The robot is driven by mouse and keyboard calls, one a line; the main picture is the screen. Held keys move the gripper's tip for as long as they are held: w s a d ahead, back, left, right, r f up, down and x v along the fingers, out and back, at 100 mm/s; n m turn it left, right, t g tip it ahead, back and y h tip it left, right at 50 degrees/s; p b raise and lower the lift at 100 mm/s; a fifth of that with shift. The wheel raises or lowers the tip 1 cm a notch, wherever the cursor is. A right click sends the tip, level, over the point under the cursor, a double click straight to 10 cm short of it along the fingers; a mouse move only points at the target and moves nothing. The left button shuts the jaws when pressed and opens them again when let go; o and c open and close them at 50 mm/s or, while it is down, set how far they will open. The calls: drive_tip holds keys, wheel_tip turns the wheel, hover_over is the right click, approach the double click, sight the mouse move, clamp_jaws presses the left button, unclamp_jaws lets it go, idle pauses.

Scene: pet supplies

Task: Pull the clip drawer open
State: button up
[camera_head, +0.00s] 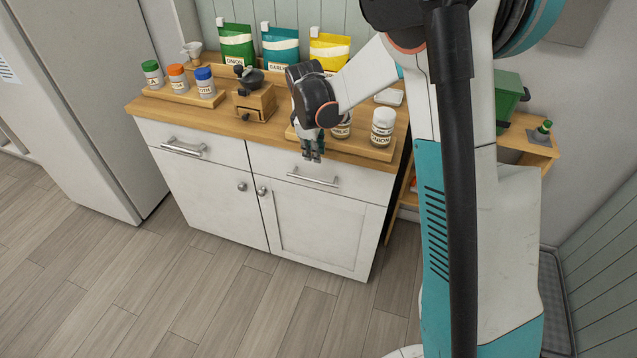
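The white cabinet has two closed drawers side by side under its wooden top. The left drawer (222,150) has a metal bar handle (183,148). The right drawer (358,186) has a similar handle (313,180). No label shows which one is the clip drawer. My gripper (312,158) points down in front of the right drawer's upper part, just above its handle and apart from it in the picture. Its fingers are too small here to tell how far they are open. It holds nothing that I can see.
Two cabinet doors (322,228) below the drawers are shut. A fridge (80,90) stands at left. The floor (190,285) in front is clear.

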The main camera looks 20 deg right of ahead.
sight(318, 181)
drive_tip(key=f+b, duration=0.1)
drive_tip(key=f, duration=0.3)
drive_tip(key=w+d+f+b, duration=0.1)
drive_tip(key=f+b, duration=0.1)
drive_tip(key=f, duration=0.3)
drive_tip(key=w+f+b, duration=0.1)
drive_tip(key=f, duration=0.3)
drive_tip(key=shift+w+d+f+b, duration=0.15)
drive_tip(key=shift+d+f+b, duration=0.1)
drive_tip(key=shift+b, duration=0.1)
drive_tip(key=shift+c, duration=0.3)
clamp_jaws()
